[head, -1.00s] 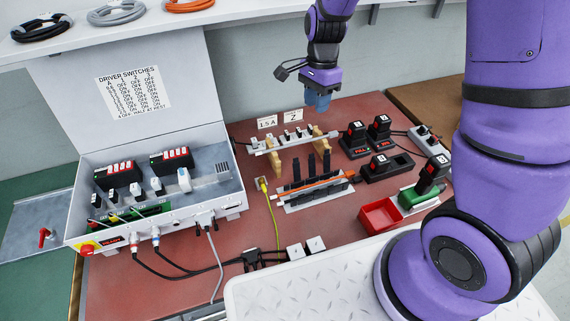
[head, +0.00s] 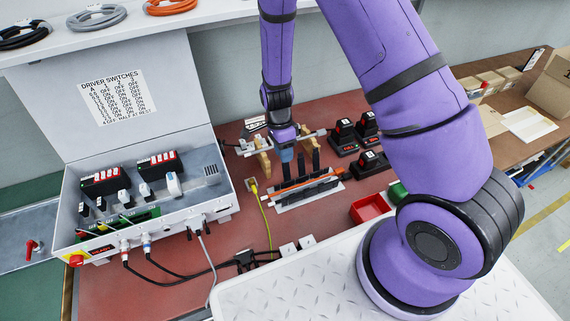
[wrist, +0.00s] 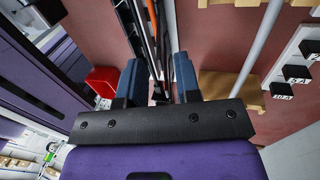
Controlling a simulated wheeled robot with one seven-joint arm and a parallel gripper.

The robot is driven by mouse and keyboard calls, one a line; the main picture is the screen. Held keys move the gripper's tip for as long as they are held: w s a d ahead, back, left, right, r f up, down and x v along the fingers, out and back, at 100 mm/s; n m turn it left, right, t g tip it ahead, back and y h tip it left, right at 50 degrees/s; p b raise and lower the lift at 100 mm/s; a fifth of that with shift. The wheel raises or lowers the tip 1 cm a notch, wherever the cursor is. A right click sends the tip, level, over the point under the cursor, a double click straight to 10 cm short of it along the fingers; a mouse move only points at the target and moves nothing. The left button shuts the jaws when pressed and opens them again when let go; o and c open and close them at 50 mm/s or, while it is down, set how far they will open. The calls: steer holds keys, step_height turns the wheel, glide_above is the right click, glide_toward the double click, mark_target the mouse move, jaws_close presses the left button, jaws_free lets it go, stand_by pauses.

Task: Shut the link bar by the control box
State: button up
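The control box (head: 172,229) stands open at the left, its lid tilted back.
A silver rail on wooden stands (head: 264,163) is close behind my gripper. Black battery-like blocks (head: 366,124) stand at the right, with a red tray (head: 370,208) in front of them. A yellow cable (head: 265,207) runs between the control box and the slotted plate.

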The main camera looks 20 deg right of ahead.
mark_target(285, 165)
steer(key=shift+x, duration=2.35)
jaws_close()
